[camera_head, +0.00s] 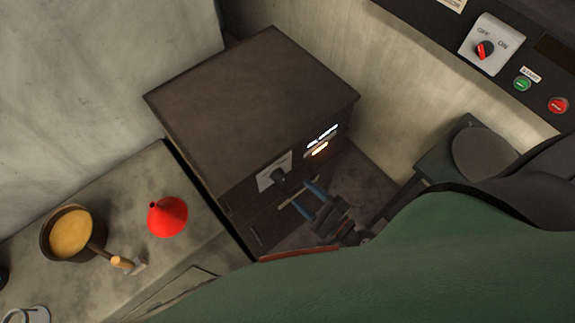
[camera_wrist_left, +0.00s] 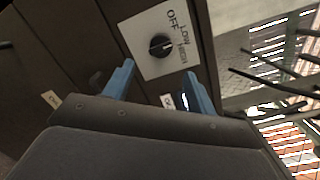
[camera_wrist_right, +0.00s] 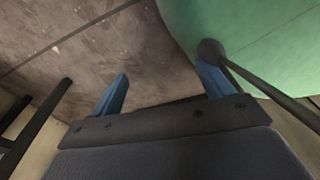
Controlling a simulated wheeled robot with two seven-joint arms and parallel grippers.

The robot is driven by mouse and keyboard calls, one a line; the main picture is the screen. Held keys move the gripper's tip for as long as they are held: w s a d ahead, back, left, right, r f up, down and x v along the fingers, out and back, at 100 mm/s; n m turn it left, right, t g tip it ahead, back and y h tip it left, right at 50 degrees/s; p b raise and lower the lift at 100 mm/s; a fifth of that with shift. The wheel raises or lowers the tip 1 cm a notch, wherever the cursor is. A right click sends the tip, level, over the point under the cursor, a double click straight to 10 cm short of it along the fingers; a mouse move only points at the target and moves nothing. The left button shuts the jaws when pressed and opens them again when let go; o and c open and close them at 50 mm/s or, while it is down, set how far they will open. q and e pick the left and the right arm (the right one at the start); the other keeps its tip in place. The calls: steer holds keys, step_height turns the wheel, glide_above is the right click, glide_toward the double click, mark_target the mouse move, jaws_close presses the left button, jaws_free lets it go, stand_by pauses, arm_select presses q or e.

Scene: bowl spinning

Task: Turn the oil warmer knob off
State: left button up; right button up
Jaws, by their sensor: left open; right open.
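The oil warmer (camera_head: 250,105) is a dark brown box in the middle of the head view. Its black knob (camera_head: 278,175) sits on a pale plate on the front face. In the left wrist view the knob (camera_wrist_left: 160,46) is close, on a plate marked OFF, LOW and a third partly legible word. My left gripper (camera_head: 301,196) is open just in front of the knob. Its blue fingers (camera_wrist_left: 160,80) lie below the knob in the wrist view, apart from it, with nothing between them. My right gripper (camera_wrist_right: 165,90) is open and empty, away from the warmer.
A red funnel (camera_head: 168,216) and a pot of yellow liquid (camera_head: 70,234) stand on the counter at left. A separate control panel with an OFF/ON red knob (camera_head: 485,49) and buttons is at upper right. A green surface (camera_head: 400,270) fills the lower right.

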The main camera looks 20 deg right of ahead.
arm_select(q)
steer(key=p+x, duration=0.3)
steer(key=x, duration=0.4)
steer(key=shift+a+r+p, duration=0.15)
steer(key=shift+a+p, duration=0.1)
steer(key=shift+p, duration=0.1)
arm_select(e)
steer(key=s+d+r, duration=0.1)
steer(key=s, duration=0.6)
steer(key=shift+r, duration=0.3)
steer(key=shift+d, duration=0.1)
arm_select(q)
steer(key=c, duration=1)
